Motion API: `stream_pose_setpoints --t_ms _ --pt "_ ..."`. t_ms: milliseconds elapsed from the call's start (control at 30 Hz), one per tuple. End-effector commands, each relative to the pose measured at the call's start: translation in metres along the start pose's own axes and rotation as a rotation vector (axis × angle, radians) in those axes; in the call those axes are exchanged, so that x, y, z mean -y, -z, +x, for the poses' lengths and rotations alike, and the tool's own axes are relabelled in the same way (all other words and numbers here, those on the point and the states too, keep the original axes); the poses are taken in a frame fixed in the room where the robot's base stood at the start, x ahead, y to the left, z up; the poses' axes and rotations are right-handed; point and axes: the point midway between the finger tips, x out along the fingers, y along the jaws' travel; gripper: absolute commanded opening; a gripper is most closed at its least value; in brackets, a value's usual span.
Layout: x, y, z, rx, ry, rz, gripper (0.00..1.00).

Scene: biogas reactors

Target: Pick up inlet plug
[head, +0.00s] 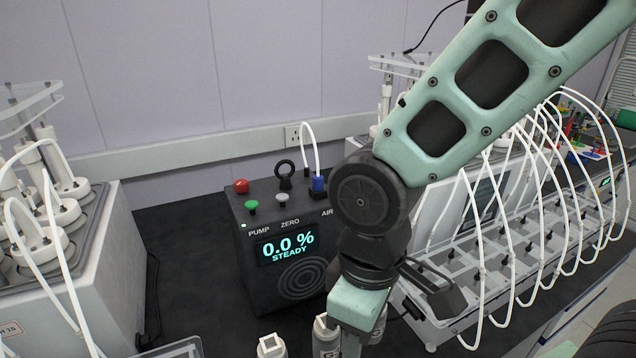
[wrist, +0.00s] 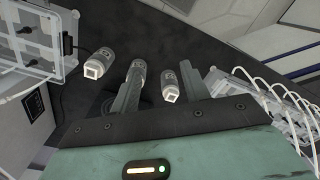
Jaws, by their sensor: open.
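On the dark meter box (head: 285,240) in the head view, a blue plug (head: 318,185) with a white tube stands upright near the AIR label. A black ring-topped piece (head: 285,175) stands to its left. I cannot tell from the labels which is the inlet plug; neither is recognisable in the wrist view. My gripper (wrist: 161,66) is open in the wrist view, its fingers apart with nothing held. A white-capped grey bottle (wrist: 170,86) shows between the fingers, with no visible grip on it. In the head view my arm hides the fingers, which are right of and in front of the box.
Another bottle (wrist: 98,63) shows left of the fingers, and one (wrist: 138,72) is partly behind the left finger. A white reactor unit (head: 75,265) stands left. A rack with looping white tubes (head: 480,260) fills the right. Dark bench left of the meter is clear.

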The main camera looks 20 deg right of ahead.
Motion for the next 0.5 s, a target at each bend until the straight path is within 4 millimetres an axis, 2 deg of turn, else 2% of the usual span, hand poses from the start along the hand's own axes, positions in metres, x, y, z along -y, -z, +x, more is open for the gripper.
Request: stream_pose_setpoints --t_ms 100,300,500 --pt "-0.022 0.009 0.012 0.024 0.036 -0.034 0.46" --pt "-0.050 0.025 0.029 -0.008 0.130 -0.113 0.46" --pt "-0.077 0.046 0.030 -0.140 0.237 -0.174 0.46"
